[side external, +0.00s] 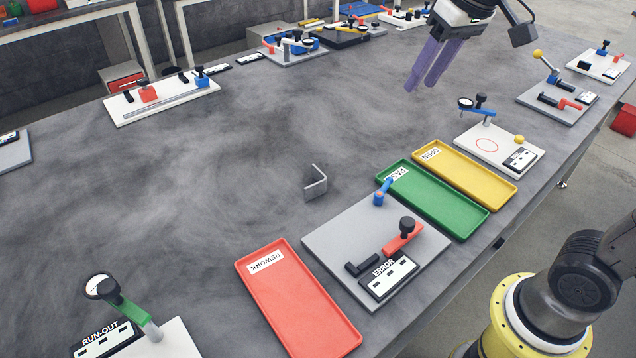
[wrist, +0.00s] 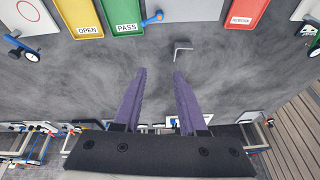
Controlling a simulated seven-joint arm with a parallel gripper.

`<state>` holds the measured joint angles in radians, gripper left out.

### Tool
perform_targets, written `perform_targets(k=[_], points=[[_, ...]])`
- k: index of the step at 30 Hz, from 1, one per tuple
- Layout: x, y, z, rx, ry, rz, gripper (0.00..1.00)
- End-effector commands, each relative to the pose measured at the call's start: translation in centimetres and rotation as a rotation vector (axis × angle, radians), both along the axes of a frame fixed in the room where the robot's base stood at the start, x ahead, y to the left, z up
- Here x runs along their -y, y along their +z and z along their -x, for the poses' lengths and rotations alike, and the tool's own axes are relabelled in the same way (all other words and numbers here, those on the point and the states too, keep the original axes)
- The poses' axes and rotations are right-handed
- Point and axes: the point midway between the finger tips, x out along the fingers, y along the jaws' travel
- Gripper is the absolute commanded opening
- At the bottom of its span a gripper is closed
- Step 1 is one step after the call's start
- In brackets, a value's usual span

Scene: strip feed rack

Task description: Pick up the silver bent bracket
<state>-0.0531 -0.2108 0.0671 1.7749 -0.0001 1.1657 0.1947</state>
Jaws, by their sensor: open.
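The silver bent bracket (side external: 316,184) is a small L-shaped piece lying on the dark grey table, just off the back corner of a grey fixture plate. It also shows in the wrist view (wrist: 181,51), beyond my fingertips. My gripper (side external: 419,87) has two purple fingers and is high above the table, up and to the right of the bracket in the side view. In the wrist view my gripper (wrist: 159,72) is open, with nothing between the fingers. It is apart from the bracket.
The grey plate (side external: 335,240) carries a blue post, a red lever and a box marked ERROR. A red REWORK tray (side external: 246,270), green PASS tray (side external: 481,213) and yellow OPEN tray (side external: 508,187) line the near edge. The table (side external: 200,190) left of the bracket is clear.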

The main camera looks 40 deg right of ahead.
Motion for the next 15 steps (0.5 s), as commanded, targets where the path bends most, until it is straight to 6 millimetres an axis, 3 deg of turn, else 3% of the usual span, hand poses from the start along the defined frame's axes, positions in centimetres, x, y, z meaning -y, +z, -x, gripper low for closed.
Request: perform_targets(k=[1, 3, 9, 15], points=[[-0.4, -0.5, -2.3, -0.031, 0.0, -0.002, 0.41], [-1.0, -1.3, -5.0, -0.067, -0.001, -0.002, 0.41], [-2.9, -5.6, -12.0, -0.175, 0.006, 0.002, 0.41], [-4.7, -11.5, -16.2, -0.272, 0.027, 0.015, 0.41]])
